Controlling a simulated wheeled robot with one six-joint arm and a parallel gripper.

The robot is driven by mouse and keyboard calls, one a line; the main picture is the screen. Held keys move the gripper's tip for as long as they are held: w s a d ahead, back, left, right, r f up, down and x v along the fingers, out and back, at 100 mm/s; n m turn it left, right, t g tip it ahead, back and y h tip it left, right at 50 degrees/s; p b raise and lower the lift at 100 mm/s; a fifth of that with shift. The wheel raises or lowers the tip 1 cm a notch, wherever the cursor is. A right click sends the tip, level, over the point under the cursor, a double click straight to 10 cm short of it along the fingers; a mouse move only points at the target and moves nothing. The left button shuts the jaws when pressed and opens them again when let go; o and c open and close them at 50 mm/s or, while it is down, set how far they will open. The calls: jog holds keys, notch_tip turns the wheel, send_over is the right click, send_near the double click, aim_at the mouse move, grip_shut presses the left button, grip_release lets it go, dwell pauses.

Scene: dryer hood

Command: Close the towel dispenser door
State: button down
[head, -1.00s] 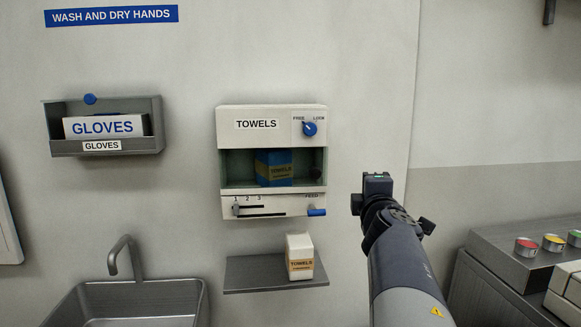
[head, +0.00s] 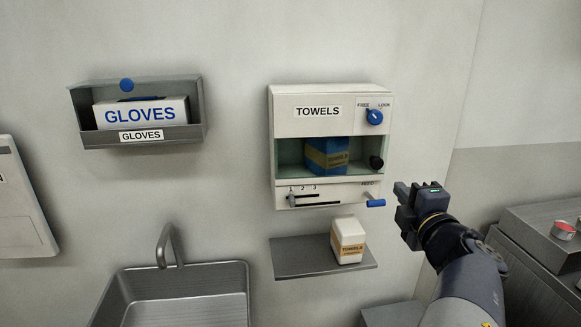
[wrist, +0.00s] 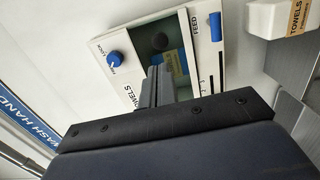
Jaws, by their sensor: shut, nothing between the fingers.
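The white towel dispenser (head: 284,120) hangs on the wall, marked TOWELS. Its front opening shows a blue and tan towel pack (head: 327,155) inside. I cannot tell where the door panel stands. A blue FREE/LOCK knob (head: 375,117) is above, and a blue FEED lever (head: 376,203) below. My gripper (head: 402,188) is shut and empty, just right of the dispenser in the picture. In the wrist view its fingers (wrist: 156,86) point toward the dispenser and hide part of it.
A small shelf (head: 295,262) below the dispenser holds a white towel box (head: 347,240). A gloves holder (head: 165,134) and a sink (head: 130,283) are to the left. A grey counter (head: 535,220) with a red button stands at right. The wall right of the dispenser is bare.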

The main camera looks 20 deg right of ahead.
aim_at(379, 162)
jog(key=b+x, duration=0.1)
jog(key=x, duration=0.8)
jog(key=shift+w+f+b, duration=0.15)
jog(key=shift+b, duration=0.25)
jog(key=shift+w+d, duration=0.2)
jog(key=shift+w, duration=0.25)
jog(key=shift+w, duration=0.1)
jog(key=shift+w+d, duration=0.35)
jog(key=shift+w, duration=0.3)
jog(key=shift+r, duration=0.45)
jog(key=shift+s+a+f, duration=0.1)
